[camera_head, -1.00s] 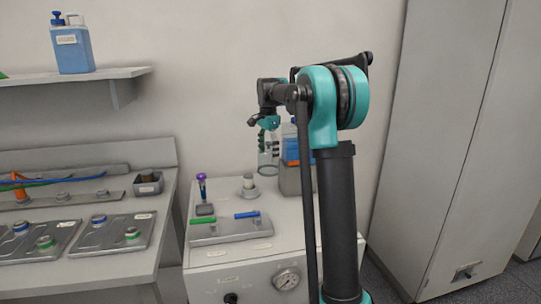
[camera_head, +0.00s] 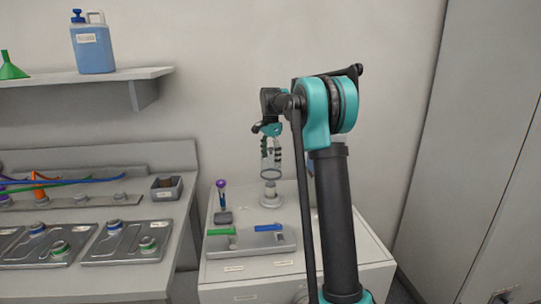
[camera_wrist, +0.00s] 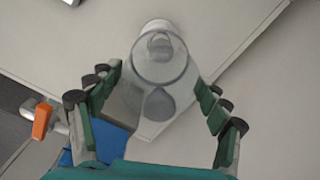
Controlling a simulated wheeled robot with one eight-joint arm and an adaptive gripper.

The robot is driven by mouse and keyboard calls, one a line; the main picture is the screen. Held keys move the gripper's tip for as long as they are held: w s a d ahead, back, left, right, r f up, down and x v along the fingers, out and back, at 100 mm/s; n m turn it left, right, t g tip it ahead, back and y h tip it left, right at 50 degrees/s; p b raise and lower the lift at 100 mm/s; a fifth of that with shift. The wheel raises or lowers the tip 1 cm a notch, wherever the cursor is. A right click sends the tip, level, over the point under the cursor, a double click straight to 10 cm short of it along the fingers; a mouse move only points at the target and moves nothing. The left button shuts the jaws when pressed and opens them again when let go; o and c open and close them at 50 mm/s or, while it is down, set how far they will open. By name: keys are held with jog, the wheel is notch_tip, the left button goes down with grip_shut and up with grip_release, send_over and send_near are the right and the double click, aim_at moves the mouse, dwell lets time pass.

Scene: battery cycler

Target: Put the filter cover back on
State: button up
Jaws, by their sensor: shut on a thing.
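My gripper (camera_head: 271,146) is shut on the clear filter cover (camera_head: 272,174), a transparent cylinder with a dark rim at its lower end. The cover hangs upright, open end down, over the filter seat (camera_head: 270,199) on the white cabinet top. In the head view its rim sits close to the top of the pale filter; I cannot tell whether they touch. In the wrist view the cover (camera_wrist: 160,62) is between my gripper's fingers (camera_wrist: 161,100), and a round shape shows through its clear wall.
A metal tray (camera_head: 290,239) with green and blue handles lies on the cabinet in front of the seat. A purple-topped tool (camera_head: 221,195) stands left of it. An orange handle (camera_wrist: 41,121) is near my gripper's left fingers.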

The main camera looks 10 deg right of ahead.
aim_at(271, 183)
jog(key=shift+f, duration=5.85)
jog(key=shift+f, duration=0.25)
jog(key=o, duration=1.2)
jog(key=shift+r, duration=3.5)
jog(key=shift+c, duration=0.5)
grip_shut()
